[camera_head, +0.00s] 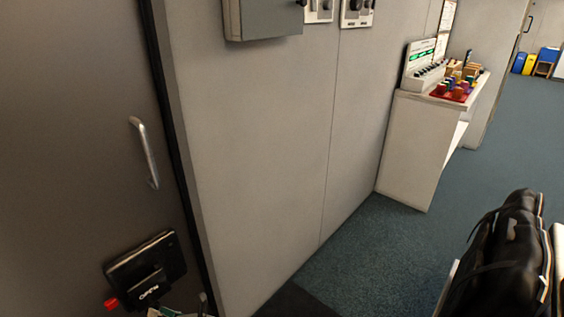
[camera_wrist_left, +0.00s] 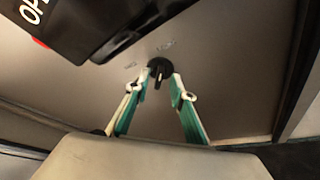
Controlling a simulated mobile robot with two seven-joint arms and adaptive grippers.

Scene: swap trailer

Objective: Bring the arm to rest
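My left gripper (camera_head: 183,313) shows only in part at the bottom edge of the head view, in front of the dark door (camera_head: 75,130). In the left wrist view its two teal and white fingers (camera_wrist_left: 159,82) stand apart with a gap between them, open and empty. A small round black fitting (camera_wrist_left: 160,67) on the grey surface beyond shows between the fingertips; I cannot tell whether they touch it. A black box with white lettering (camera_head: 150,270) and a red part is beside the gripper; it also fills the upper left of the wrist view (camera_wrist_left: 90,20). My right gripper is out of view.
The door has a metal handle (camera_head: 145,152). A pale wall (camera_head: 265,150) carries a grey cabinet (camera_head: 262,18). A white counter (camera_head: 412,150) with an instrument and a red tray stands further back. A bulky black shape (camera_head: 505,255) is at lower right. Blue floor is open between.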

